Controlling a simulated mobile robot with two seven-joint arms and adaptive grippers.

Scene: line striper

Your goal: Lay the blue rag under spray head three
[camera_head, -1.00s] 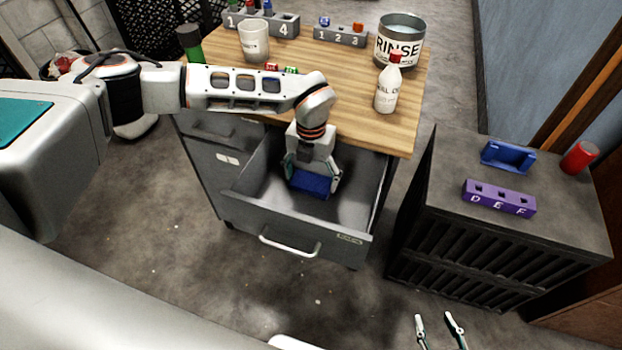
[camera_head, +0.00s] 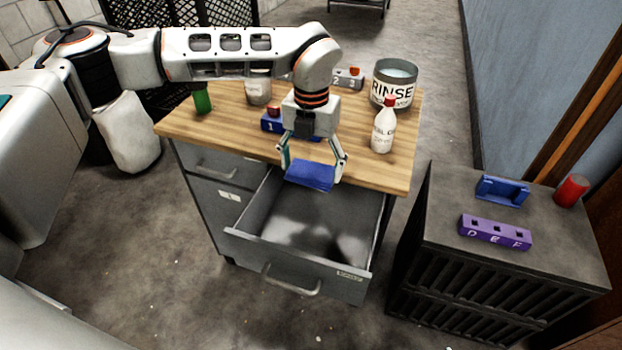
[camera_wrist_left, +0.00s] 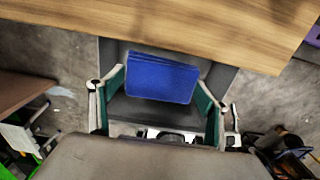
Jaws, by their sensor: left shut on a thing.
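My left gripper (camera_head: 312,166) is shut on the folded blue rag (camera_head: 310,177). It holds the rag above the open drawer, by the front edge of the wooden bench top. In the left wrist view the rag (camera_wrist_left: 160,78) sits between the two fingers. A grey block (camera_head: 347,79) marked 2 and 3 stands at the back of the bench, partly hidden by my left wrist, with a small orange-red piece on it. A blue block (camera_head: 270,122) marked 1 is partly hidden behind my gripper. I cannot tell which part is spray head three. My right gripper is out of view.
The open drawer (camera_head: 300,252) looks empty. A rinse bucket (camera_head: 394,92), a white bottle with a red cap (camera_head: 383,130), a white cup (camera_head: 258,90) and a green bottle (camera_head: 202,102) stand on the bench. A dark cabinet (camera_head: 450,262) at right holds a purple block (camera_head: 495,232).

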